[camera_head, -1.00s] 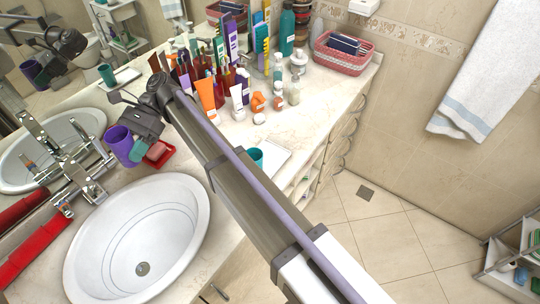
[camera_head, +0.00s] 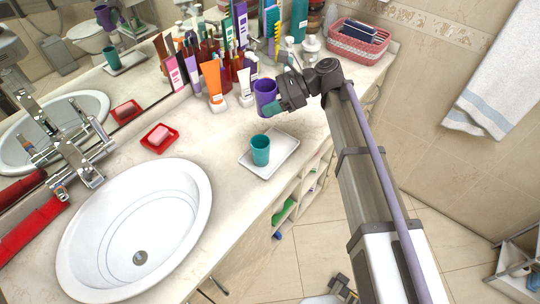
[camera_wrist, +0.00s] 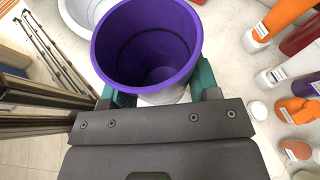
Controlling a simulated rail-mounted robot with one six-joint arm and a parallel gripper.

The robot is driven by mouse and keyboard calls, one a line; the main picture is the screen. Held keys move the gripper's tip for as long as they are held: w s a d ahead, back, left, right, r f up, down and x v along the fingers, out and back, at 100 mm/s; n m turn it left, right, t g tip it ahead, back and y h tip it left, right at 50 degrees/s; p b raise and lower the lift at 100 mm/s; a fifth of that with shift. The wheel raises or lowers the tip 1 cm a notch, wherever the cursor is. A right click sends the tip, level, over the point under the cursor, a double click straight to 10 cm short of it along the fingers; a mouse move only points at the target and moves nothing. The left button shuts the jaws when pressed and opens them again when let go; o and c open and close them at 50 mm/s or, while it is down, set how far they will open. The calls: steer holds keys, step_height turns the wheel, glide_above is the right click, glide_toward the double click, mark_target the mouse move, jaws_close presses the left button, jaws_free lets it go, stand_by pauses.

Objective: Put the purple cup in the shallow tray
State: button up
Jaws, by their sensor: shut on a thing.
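The purple cup (camera_head: 266,93) is held upright by my gripper (camera_head: 276,106), above the counter near the far right of the shallow tray. In the wrist view the purple cup (camera_wrist: 148,45) sits between the teal fingertips of my gripper (camera_wrist: 155,92), with its open top and empty inside showing. The shallow tray (camera_head: 284,163) is white and rectangular, and lies flat near the counter's front edge. A teal cup (camera_head: 260,150) stands upright in its left part. The tray's right part is bare.
A white tube (camera_head: 244,86), an orange tube (camera_head: 212,85) and several bottles crowd the counter behind the purple cup. A red soap dish (camera_head: 159,138) and the sink (camera_head: 140,230) lie to the left. A pink basket (camera_head: 358,45) stands at the far right.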

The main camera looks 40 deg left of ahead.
steer(key=w+d+f+m+t+y+b, duration=0.1)
steer(key=w+f+m+t+y+b, duration=0.2)
steer(key=f+b, duration=0.4)
steer(key=shift+w+f+m+t+y, duration=0.25)
steer(key=shift+w+m+t, duration=0.35)
steer(key=shift+w+m, duration=0.4)
